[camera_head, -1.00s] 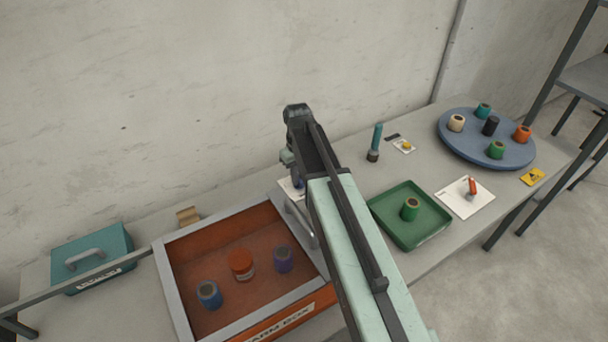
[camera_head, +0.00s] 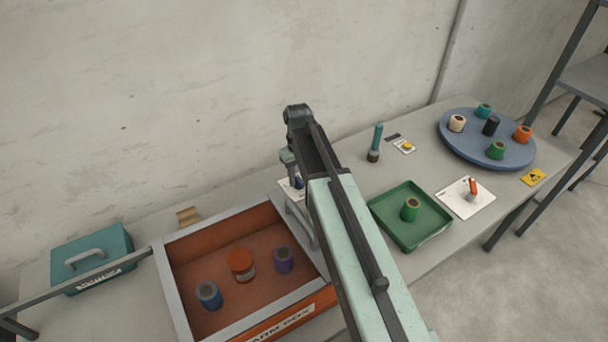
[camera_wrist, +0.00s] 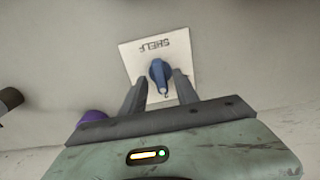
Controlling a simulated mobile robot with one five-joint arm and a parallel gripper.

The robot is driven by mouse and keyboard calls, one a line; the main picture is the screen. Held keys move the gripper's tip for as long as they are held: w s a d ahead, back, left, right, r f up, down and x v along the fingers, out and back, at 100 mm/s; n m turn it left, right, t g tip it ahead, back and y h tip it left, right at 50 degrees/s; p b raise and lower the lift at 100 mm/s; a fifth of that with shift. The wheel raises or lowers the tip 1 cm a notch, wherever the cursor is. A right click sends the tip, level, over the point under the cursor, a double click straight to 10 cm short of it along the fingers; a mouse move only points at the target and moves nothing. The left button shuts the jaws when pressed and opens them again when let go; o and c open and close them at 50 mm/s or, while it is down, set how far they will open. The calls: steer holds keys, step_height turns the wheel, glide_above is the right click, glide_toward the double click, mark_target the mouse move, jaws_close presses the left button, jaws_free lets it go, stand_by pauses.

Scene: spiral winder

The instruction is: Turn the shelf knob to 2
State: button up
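The shelf knob (camera_wrist: 159,73) is blue and elongated. It stands on a white plate (camera_wrist: 136,60) marked SHELF, which reads upside down in the wrist view. My gripper (camera_wrist: 160,80) is open, its two dark fingers on either side of the knob's near end, with gaps visible. The knob's narrow end points down the picture, towards my gripper, slightly to the right. A small mark shows by that end, too small to read. In the head view my gripper (camera_head: 291,166) is over the plate (camera_head: 287,187), and my arm hides most of the knob.
An orange box (camera_head: 222,259) with several spools is just left of my arm. A teal case (camera_head: 104,246) is at far left. A green tray (camera_head: 427,232), a white card with a red-handled switch (camera_head: 472,187) and a blue turntable (camera_head: 460,151) are on the right. The wall is behind.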

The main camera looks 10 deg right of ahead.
mark_target(299, 178)
step_height(299, 178, up, 8)
steer(key=p, duration=0.8)
steer(key=shift+d+f, duration=0.1)
